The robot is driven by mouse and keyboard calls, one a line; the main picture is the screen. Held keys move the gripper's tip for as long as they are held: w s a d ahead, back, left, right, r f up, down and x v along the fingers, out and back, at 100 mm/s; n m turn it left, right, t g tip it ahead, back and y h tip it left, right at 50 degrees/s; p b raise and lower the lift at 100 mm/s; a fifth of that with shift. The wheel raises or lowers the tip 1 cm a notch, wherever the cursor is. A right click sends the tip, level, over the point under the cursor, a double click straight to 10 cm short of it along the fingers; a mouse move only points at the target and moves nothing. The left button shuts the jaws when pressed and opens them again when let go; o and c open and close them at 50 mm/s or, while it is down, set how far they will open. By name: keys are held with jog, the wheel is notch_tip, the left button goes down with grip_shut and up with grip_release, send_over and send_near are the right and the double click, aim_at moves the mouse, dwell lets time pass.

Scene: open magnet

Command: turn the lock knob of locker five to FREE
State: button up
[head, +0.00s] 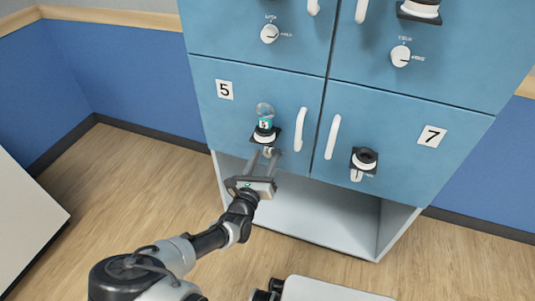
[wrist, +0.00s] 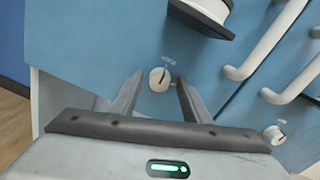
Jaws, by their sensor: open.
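Locker five (head: 215,120) is a blue door with a "5" label at its upper left and a white vertical handle (head: 301,130). Its lock knob (wrist: 159,79) is small, round and white, with a dark mark that tilts up and right towards small white lettering, too small to read. In the head view the knob is mostly hidden near the fingertips. My gripper (head: 264,160) is open. In the wrist view its two fingers (wrist: 159,84) stand left and right of the knob, with gaps visible on both sides; I cannot tell the depth between them.
An open white compartment (head: 335,215) lies below.

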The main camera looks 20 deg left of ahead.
jog(key=c, duration=1)
jog(key=shift+r, duration=0.1)
jog(key=shift+c, duration=0.2)
jog(key=shift+r+m+p, duration=0.1)
jog(key=shift+m+p, duration=0.3)
jog(key=shift+p, duration=0.2)
jog(key=shift+r+m+p, duration=0.1)
jog(key=shift+m+p, duration=0.9)
jog(key=shift+p, duration=0.2)
jog(key=m+p, duration=0.3)
jog(key=m, duration=0.2)
jog(key=shift+d+p, duration=0.1)
jog(key=shift+p, duration=0.3)
jog(key=m+p, duration=0.1)
jog(key=m, duration=0.4)
jog(key=shift+f+h+p, duration=0.2)
jog(key=shift+h+p, duration=0.1)
jog(key=shift+p, duration=0.1)
jog(key=m+p, duration=0.1)
jog(key=m, duration=0.4)
jog(key=shift+d+f+t, duration=0.1)
jog(key=shift+f+t, duration=0.05)
jog(key=shift+t, duration=0.15)
jog(key=shift+m, duration=0.5)
